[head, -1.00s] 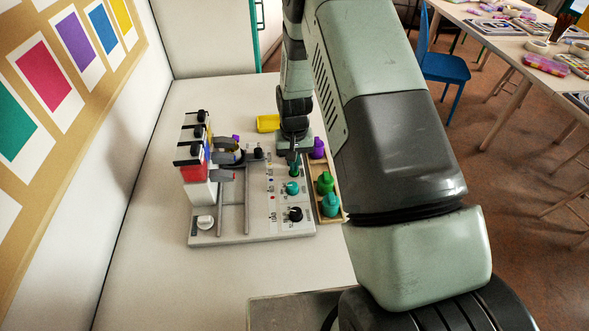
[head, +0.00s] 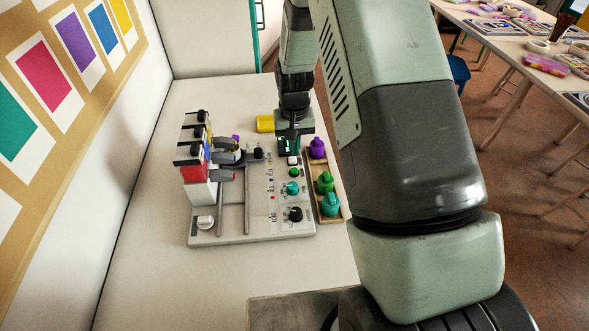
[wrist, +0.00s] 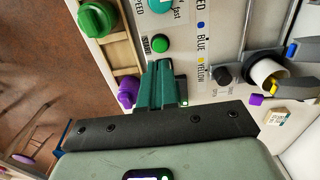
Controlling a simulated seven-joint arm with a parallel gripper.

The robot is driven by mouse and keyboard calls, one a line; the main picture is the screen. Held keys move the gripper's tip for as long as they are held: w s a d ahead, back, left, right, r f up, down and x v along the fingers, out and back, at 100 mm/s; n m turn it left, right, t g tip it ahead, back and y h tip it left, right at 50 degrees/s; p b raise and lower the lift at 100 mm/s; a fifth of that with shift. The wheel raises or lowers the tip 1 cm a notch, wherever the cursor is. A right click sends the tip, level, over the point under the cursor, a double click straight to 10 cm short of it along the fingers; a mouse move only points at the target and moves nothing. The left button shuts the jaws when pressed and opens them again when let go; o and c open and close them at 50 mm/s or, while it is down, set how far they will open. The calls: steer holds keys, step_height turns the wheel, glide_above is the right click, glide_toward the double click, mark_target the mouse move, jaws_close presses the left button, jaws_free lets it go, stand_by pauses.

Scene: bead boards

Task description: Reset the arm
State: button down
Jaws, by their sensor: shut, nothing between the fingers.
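My gripper (head: 289,152) is shut and empty above the far right part of the grey bead board (head: 262,236). In the wrist view its dark green fingers (wrist: 162,72) are together, close to a green button (wrist: 160,43). The green button also shows in the head view (head: 294,172), in front of the fingers and uncovered. My arm covers the right middle of the head view.
A wooden tray (head: 343,213) beside the board holds purple (head: 317,148), green (head: 325,182) and teal (head: 330,204) knobbed pieces. A tall bead holder (head: 200,190) stands at the board's left. A yellow block (head: 265,124) lies behind. The table's left front is clear.

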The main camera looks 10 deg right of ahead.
stand_by(0.3)
steer(key=s+d+r+t, duration=0.1)
steer(key=s+r, duration=0.3)
steer(key=r, duration=0.8)
steer(key=s+d+r+t, duration=0.15)
steer(key=s+r, duration=0.25)
steer(key=r, duration=0.8)
steer(key=s+d+r+t, duration=0.1)
steer(key=s+r, duration=0.4)
steer(key=s, duration=0.5)
steer(key=s+d+r+t, duration=0.1)
steer(key=s+r, duration=0.4)
steer(key=s, duration=0.6)
steer(key=shift+t, duration=0.55)
